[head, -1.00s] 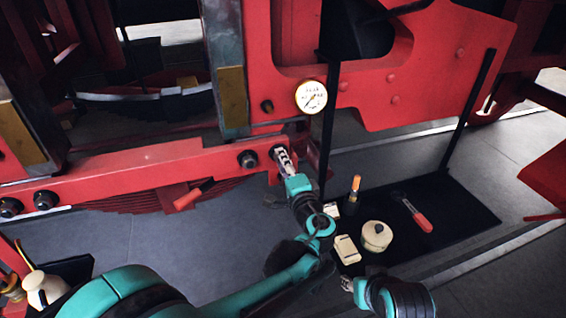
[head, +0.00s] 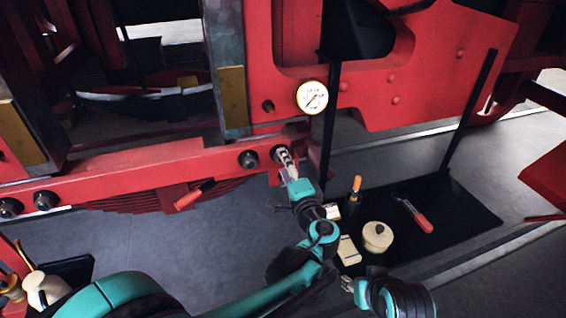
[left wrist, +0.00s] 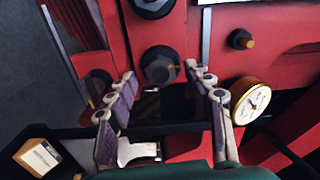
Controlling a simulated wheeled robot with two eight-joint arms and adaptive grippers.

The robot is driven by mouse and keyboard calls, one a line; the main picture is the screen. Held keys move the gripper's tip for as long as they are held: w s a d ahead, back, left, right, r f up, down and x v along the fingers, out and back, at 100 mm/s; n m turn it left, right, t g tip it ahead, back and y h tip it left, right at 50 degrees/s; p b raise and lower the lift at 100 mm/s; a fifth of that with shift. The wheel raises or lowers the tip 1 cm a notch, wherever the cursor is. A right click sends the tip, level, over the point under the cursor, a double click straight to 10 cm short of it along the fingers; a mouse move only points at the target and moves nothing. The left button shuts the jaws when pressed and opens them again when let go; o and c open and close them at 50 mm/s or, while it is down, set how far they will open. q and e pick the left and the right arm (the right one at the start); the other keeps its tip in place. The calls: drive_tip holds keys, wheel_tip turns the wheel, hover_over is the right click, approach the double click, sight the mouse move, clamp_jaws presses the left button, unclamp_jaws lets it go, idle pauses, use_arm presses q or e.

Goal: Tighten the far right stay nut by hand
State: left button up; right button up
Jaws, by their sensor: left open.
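The far right stay nut (head: 277,152) is a dark hex nut at the right end of the red beam. In the left wrist view the nut (left wrist: 160,66) sits upper centre, between and a little beyond the fingertips. My left gripper (head: 284,157) is at this nut in the head view, its fingers partly covering it. In the left wrist view my left gripper (left wrist: 161,76) is open, with one finger on each side and visible gaps to the nut. My right gripper (head: 347,284) is low in the head view, away from the beam; its jaws are too small to read.
A neighbouring nut (head: 248,159) is just left on the beam. A round gauge (head: 312,97) hangs above right. A black tray (head: 465,205) holds a round tin (head: 378,236), a red-handled tool (head: 418,216) and small boxes. Another red-handled tool (head: 194,195) is below the beam.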

use_arm(q)
drive_tip(key=v, duration=0.6)
drive_tip(key=s+a+f+n+g+b, duration=0.1)
drive_tip(key=s+a+f+n+g, duration=0.2)
drive_tip(key=a, duration=0.5)
drive_tip(key=s+a+f+n+g+b, duration=0.1)
drive_tip(key=s+a+f+n+g, duration=0.15)
drive_tip(key=a+f, duration=0.4)
drive_tip(key=s+a+f+n+g+h, duration=0.2)
drive_tip(key=s+f+n, duration=0.1)
drive_tip(key=s, duration=0.4)
drive_tip(key=s+a+f+n+g+h+b, duration=0.1)
drive_tip(key=s+a+f+n+g+h, duration=0.1)
drive_tip(key=s, duration=0.5)
wheel_tip(320, 180, down, 2)
drive_tip(key=a+n+h, duration=0.1)
drive_tip(key=n, duration=0.1)
drive_tip(key=shift+s+a+f+n+h+b, duration=0.25)
drive_tip(key=shift+s+a+n+h+b, duration=0.05)
drive_tip(key=shift+s+a+n, duration=0.1)
